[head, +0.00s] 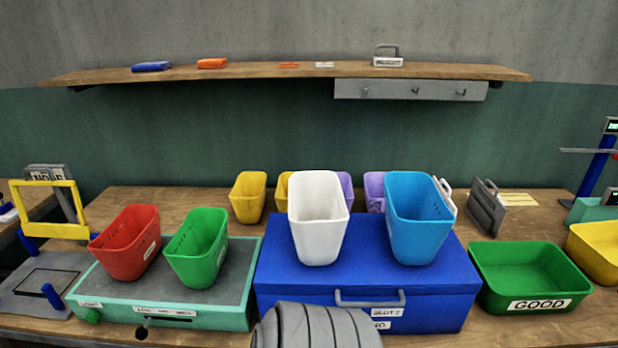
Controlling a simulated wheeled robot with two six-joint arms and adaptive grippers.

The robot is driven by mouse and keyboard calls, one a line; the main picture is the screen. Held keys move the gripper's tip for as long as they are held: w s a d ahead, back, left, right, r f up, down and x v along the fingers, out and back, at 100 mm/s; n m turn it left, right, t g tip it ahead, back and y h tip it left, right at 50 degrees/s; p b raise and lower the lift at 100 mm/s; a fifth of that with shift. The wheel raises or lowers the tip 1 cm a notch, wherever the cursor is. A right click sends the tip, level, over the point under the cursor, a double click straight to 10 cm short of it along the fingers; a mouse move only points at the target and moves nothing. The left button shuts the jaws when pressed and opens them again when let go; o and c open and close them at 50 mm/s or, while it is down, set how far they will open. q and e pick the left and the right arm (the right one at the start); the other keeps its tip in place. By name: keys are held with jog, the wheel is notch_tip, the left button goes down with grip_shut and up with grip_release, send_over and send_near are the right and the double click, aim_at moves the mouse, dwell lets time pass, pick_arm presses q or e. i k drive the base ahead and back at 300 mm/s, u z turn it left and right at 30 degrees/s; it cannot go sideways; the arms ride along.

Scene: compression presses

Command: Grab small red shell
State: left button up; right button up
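A red open-topped bin (126,242) stands at the left, tilted, on the grey top of a green-sided box (215,313). On the wall shelf lie an orange-red block (212,63) and small flat red-orange pieces (288,65), too small to make out. I cannot tell from this view which of these is the small red shell. Neither of my grippers is in view.
A green bin (198,248) is right of the red one. White (318,217) and blue (417,217) bins stand on a blue case (368,285). A green "GOOD" tray (528,278) is at right. A grey ribbed part (318,327) shows at the bottom edge.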

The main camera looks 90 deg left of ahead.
aim_at(127, 253)
jog(key=u, duration=0.1)
jog(key=i, duration=0.1)
jog(key=u, duration=3.5)
